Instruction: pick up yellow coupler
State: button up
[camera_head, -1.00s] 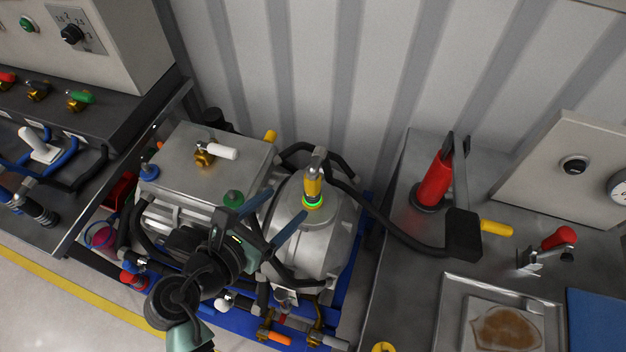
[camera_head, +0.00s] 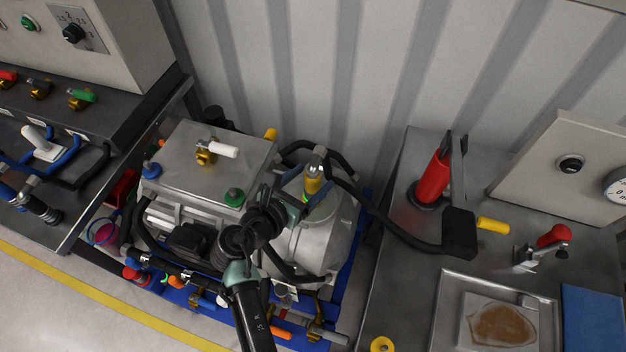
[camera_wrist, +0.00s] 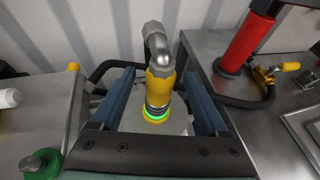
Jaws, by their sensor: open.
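The yellow coupler (camera_head: 313,184) stands upright on top of the rounded grey housing (camera_head: 325,243), with a metal elbow above it and a black hose running off. In the wrist view the yellow coupler (camera_wrist: 159,88) has a glowing green ring at its base. My gripper (camera_head: 300,192) is at the coupler. In the wrist view its two blue fingers (camera_wrist: 160,88) stand open on either side of the coupler, with gaps showing between them and it. In the head view my gripper hides the coupler's lower part.
A grey metal box (camera_head: 205,165) with a white-handled brass valve and a green knob (camera_head: 234,197) stands to the left. A red cylinder (camera_head: 432,179) stands on the steel bench at right. Black hoses loop around the coupler. A corrugated wall is behind.

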jog(key=shift+x, duration=0.8)
jog(key=shift+c, duration=0.2)
grip_shut()
